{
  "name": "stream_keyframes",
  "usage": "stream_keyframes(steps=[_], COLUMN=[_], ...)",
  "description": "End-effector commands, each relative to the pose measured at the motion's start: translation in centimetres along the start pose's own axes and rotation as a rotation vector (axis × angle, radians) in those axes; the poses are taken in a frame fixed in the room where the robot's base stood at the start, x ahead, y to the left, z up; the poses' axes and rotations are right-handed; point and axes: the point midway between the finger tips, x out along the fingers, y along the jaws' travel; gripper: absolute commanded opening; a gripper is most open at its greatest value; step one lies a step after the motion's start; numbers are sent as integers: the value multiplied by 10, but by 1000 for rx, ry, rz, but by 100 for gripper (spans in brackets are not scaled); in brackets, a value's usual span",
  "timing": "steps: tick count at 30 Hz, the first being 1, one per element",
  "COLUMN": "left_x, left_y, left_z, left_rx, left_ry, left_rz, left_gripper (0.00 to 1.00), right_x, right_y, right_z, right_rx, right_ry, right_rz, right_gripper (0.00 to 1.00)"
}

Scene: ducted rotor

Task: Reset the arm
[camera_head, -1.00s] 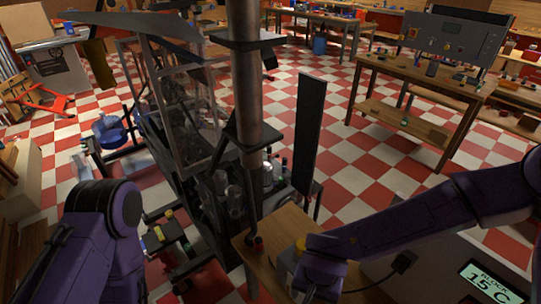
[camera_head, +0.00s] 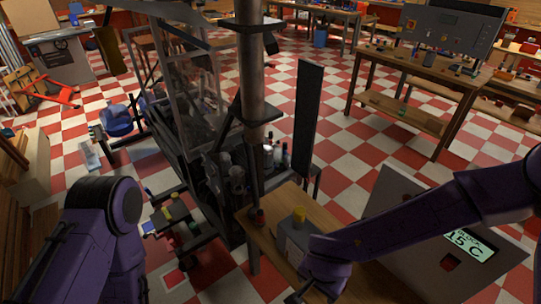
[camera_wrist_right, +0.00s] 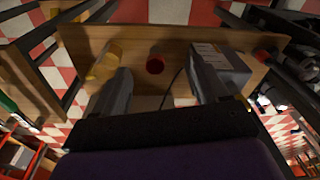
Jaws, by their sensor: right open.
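My right arm (camera_head: 440,215) comes in from the right in the head view, purple, reaching to the edge of a wooden table. Its gripper (camera_wrist_right: 157,64) is open in the right wrist view, two grey fingers apart with nothing visibly held.
A grey block device (camera_head: 405,205) with a "15 C" display stands to the right. A dark pole and frame machine (camera_head: 252,110) stands in the middle.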

Motion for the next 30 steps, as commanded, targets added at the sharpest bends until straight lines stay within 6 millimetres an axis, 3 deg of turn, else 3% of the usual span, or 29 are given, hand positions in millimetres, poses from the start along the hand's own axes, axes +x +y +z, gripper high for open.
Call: stream_keyframes(steps=[4, 8, 11, 15, 18, 22, 30], left_x=[4, 16, 36, 78, 100, 114, 113], left_y=[0, 1, 3, 7, 9, 10, 10], left_z=[2, 7, 15, 32, 42, 48, 47], left_rx=[0, 0, 0, 0, 0, 0, 0], left_ry=[-1, -1, -1, -1, -1, -1, -1], left_rz=[0, -1, -1, -1, -1, -1, -1], left_gripper=[95, 95, 95, 95, 95, 95, 95], right_x=[22, 64, 114, 205, 245, 268, 269], right_y=[12, 38, 71, 148, 200, 241, 247], right_z=[-17, -29, -32, -16, 0, 12, 20], right_rx=[111, 197, 231, 164, 25, -76, -89], right_ry=[106, 219, 303, 356, 330, 308, 292], right_rz=[-9, -17, -29, -43, -2, 85, 100], right_gripper=[74, 74, 74, 74, 74, 74, 74])
